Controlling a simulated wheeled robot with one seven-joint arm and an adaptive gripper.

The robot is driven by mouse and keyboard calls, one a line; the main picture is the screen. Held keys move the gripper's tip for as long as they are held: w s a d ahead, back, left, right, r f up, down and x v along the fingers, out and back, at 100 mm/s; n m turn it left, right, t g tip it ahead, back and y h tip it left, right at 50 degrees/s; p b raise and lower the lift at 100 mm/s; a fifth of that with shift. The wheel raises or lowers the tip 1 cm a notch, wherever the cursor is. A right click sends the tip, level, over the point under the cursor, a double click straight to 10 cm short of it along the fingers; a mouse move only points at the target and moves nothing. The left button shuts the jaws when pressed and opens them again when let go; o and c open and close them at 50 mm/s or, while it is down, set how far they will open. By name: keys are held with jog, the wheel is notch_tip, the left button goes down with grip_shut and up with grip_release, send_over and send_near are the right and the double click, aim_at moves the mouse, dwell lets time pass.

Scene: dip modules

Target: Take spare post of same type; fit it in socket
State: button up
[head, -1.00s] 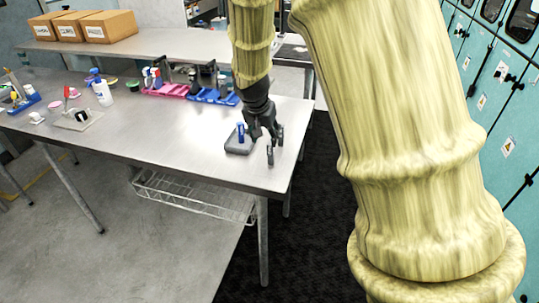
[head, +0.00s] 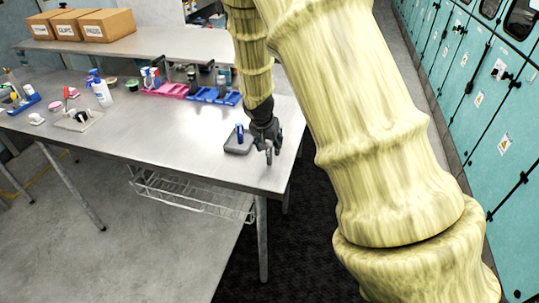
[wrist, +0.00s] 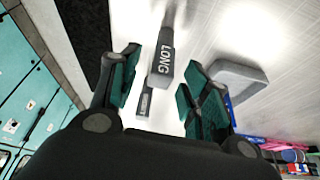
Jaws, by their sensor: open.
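A dark grey post marked LONG (wrist: 163,52) lies between the fingers of my gripper (wrist: 160,78) in the wrist view, with gaps on both sides. In the head view, my gripper (head: 268,146) is low over the table's right end, and the post (head: 269,157) shows only partly below it. My gripper is open and holds nothing. A grey block (head: 236,146) with a blue upright piece (head: 240,131) sits just left of my gripper. The block also shows right of the fingers in the wrist view (wrist: 238,74). I cannot see its socket clearly.
The steel table (head: 170,140) is clear left of the block. A pink tray (head: 165,90) and a blue tray (head: 214,96) with upright pieces stand at its back. A white bottle (head: 102,93) stands farther left. The table's right edge is close to my gripper.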

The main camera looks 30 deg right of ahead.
jog(key=shift+w+d+f, duration=0.1)
jog(key=shift+d+f, duration=0.05)
jog(key=shift+f, duration=0.35)
grip_shut()
jog(key=shift+r, duration=0.15)
